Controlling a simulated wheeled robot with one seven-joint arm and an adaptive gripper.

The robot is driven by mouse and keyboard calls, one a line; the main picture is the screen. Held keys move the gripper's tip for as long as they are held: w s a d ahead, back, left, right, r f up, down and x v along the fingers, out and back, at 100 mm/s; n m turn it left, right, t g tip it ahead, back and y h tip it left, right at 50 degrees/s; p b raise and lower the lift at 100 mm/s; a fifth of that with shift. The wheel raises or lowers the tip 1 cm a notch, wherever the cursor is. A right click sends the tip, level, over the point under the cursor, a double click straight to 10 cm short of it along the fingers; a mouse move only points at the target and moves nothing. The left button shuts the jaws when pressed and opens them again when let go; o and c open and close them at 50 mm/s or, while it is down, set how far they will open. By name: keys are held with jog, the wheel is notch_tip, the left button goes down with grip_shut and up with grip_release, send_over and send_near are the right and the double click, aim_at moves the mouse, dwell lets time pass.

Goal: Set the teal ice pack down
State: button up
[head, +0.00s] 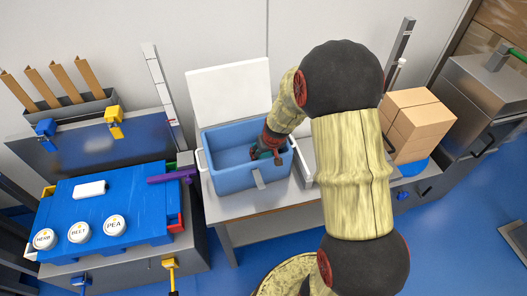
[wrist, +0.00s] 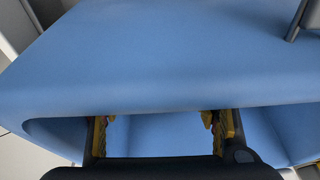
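The blue tub (head: 232,179) stands on a grey bench with its white lid raised at the back. My gripper (head: 265,153) reaches down inside its right part. A small dark teal patch shows at the fingers in the head view, probably part of the teal ice pack; most of it is hidden. In the wrist view my gripper's fingers (wrist: 163,132) are wide apart, with only blue tub surface seen between them. Their tips end at a blue wall edge (wrist: 160,85). No ice pack can be made out there.
The white lid (head: 230,92) stands up behind the tub. At left is a blue-topped case (head: 130,195) with white round labelled lids (head: 79,232) and a purple bar (head: 172,176). Cardboard boxes (head: 416,125) stand at right, beyond my arm. The tub's left part looks clear.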

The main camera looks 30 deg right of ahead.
jog(key=s+a+r+n+p, duration=0.1)
jog(key=s+a+r, duration=0.2)
jog(key=r, duration=0.6)
jog(key=s+a+r+p, duration=0.2)
jog(key=a+r, duration=0.1)
jog(key=r, duration=0.6)
jog(key=s+a+r, duration=0.5)
jog(key=s+r, duration=0.2)
jog(key=s, duration=0.3)
jog(key=s+a+r+n+t, duration=0.1)
jog(key=s+a+r, duration=0.4)
jog(key=s+r, duration=0.3)
jog(key=s, duration=0.3)
jog(key=shift+y, duration=0.3)
